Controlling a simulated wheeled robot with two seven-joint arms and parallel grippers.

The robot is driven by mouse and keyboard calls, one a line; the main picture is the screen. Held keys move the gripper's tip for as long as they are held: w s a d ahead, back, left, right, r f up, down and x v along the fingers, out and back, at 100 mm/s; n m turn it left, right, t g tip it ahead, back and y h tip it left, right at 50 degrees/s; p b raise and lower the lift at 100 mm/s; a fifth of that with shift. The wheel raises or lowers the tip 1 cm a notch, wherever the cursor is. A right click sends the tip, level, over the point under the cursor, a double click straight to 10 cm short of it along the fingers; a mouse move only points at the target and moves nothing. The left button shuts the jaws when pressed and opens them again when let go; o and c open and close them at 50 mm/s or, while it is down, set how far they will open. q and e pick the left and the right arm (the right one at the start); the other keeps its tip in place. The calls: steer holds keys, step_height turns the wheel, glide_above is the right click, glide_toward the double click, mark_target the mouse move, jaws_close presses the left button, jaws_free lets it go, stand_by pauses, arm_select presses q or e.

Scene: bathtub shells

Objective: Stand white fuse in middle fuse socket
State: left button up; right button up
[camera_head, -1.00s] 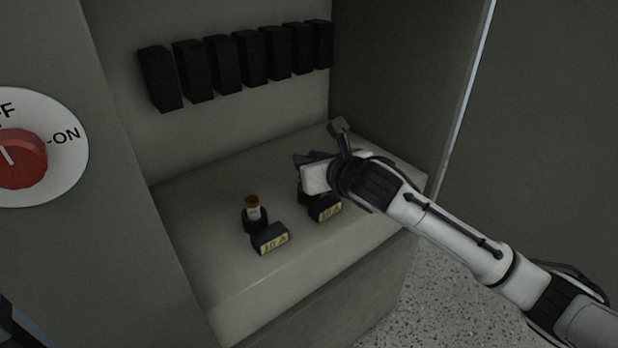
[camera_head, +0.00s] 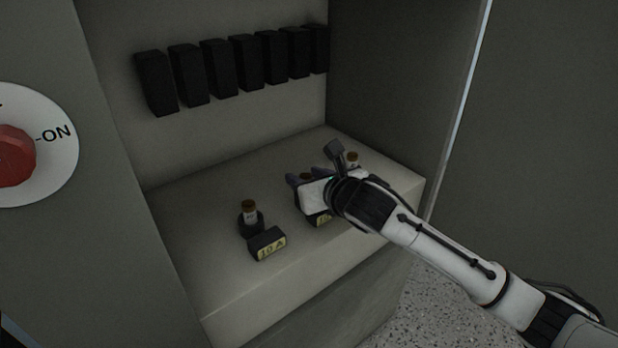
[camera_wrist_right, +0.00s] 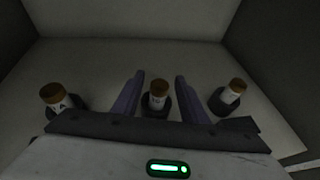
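The middle white fuse (camera_wrist_right: 157,98) with a brown cap stands upright in the dark middle socket (camera_wrist_right: 152,113), between the purple fingers of my right gripper (camera_wrist_right: 158,90). The fingers are open, with a gap visible on both sides of the fuse. Another capped fuse (camera_head: 249,210) stands in the left socket (camera_head: 251,226), and one (camera_head: 352,159) stands at the right, partly behind my gripper. My left gripper is not in view.
The sockets sit on a pale ledge (camera_head: 205,270) inside a grey cabinet. A row of black blocks (camera_head: 221,68) lines the back wall. A dark side wall (camera_head: 400,70) stands to the right. A red knob (camera_head: 12,157) is on the left panel.

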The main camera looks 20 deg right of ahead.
arm_select(q)
steer(key=p, duration=0.1)
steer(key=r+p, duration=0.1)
steer(key=p, duration=0.1)
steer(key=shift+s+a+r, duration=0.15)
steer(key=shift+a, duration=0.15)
arm_select(e)
steer(key=v, duration=1.2)
steer(key=shift+r, duration=0.1)
